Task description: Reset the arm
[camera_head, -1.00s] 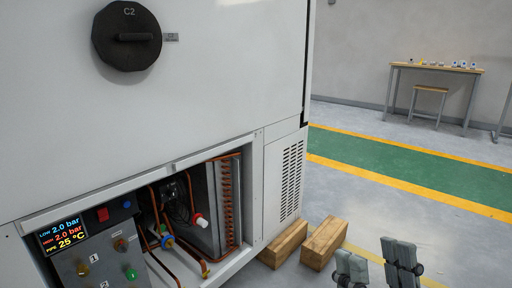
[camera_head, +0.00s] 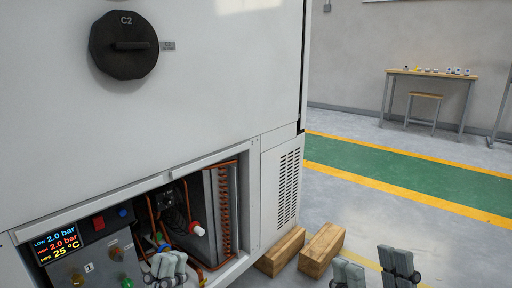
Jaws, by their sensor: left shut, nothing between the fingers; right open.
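My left gripper (camera_head: 166,267) shows at the bottom of the head view, in front of the open lower bay of the white cabinet (camera_head: 200,75). Its grey fingers are together with nothing between them. It hides part of the pipes and fittings behind it; I cannot tell whether it touches any. My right gripper (camera_head: 374,266) is at the bottom right, its two fingers spread apart and empty, over the floor to the right of the wooden blocks. Most of both arms is out of view.
The bay holds copper pipes, a white-capped fitting (camera_head: 197,230), a finned coil (camera_head: 222,205) and a panel with a display (camera_head: 57,244). A black C2 knob (camera_head: 123,45) is above. Two wooden blocks (camera_head: 321,250) lie on the floor. A table (camera_head: 432,74) and stool stand far back.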

